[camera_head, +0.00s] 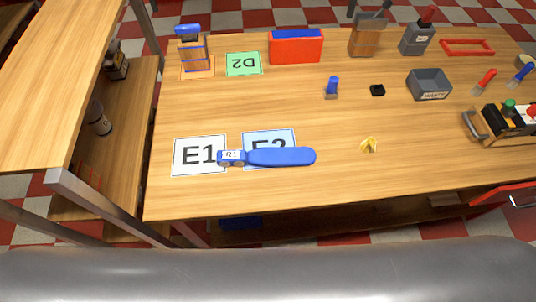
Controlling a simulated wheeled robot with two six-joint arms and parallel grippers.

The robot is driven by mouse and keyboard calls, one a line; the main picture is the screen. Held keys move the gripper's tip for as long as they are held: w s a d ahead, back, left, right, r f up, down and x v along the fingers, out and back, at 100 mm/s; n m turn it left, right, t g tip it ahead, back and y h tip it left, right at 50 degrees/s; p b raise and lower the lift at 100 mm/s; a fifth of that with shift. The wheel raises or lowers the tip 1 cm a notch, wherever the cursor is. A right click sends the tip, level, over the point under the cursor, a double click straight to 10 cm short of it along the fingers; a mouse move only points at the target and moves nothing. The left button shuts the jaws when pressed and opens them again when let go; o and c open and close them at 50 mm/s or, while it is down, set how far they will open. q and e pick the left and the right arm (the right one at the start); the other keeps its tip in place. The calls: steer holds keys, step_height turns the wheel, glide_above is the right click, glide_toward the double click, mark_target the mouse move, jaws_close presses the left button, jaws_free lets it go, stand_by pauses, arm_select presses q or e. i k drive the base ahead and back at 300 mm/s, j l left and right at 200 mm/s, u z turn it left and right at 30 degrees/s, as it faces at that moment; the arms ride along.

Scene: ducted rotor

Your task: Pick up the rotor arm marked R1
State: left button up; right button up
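The rotor arm marked R1 (282,157) is a blue, paddle-shaped piece with a small white R1 label at its left end. It lies flat on the wooden table (300,190), its left end at the edge of the white E1 card (186,169) and its body across the light blue E2 card (256,135), hiding part of that card's lettering. Neither of my grippers is in view, and nothing is touching the rotor arm.
A yellow piece (369,145) lies right of the rotor arm. A blue-topped part (332,87), a black piece (377,90) and a grey bin (429,86) stand farther back. A red box (295,48) is at the back. The front table strip is clear.

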mark_target(295, 156)
steer(key=k+l+z, duration=0.25)
steer(key=k+z, duration=0.2)
steer(key=k+l+z, duration=0.45)
steer(key=i+j, duration=0.05)
steer(key=j, duration=0.05)
